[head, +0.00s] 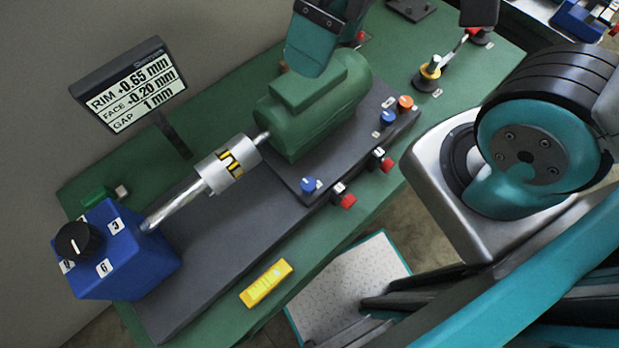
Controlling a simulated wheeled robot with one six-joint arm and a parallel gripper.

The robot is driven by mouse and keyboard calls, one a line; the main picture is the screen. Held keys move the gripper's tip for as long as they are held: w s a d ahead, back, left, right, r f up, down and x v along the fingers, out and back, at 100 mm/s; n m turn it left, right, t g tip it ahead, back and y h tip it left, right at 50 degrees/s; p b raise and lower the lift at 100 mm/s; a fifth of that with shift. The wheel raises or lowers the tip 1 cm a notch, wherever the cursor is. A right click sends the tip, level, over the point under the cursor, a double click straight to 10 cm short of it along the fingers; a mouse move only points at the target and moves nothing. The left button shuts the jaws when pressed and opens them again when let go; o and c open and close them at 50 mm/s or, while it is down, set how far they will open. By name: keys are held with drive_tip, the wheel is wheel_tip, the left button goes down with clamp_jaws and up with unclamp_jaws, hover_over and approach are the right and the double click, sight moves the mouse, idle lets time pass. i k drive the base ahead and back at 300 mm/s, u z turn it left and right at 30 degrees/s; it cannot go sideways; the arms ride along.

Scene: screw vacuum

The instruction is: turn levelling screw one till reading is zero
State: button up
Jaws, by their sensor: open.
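The display (130,86) at the upper left reads RIM +0.65 mm, FACE +0.20 mm, GAP 1 mm. The green motor (300,113) stands on a dark base plate (292,184). Along that plate I see a blue knob (308,184), another blue knob (387,118), an orange knob (404,102), and red ones at the front edge (347,201) and further right (386,165). Small white tags sit beside them, too small to read, so I cannot tell which is screw one. A teal part of my arm hangs over the motor's far end.
A silver shaft and coupling (228,163) join the motor to a blue box (112,250) with a black dial. A yellow tool (265,283) lies on the green bench (225,317). My arm fills the right side.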

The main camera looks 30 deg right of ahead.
sight(308, 184)
drive_tip(key=z, duration=0.65)
drive_tip(key=k, duration=1.15)
drive_tip(key=u, duration=1.1)
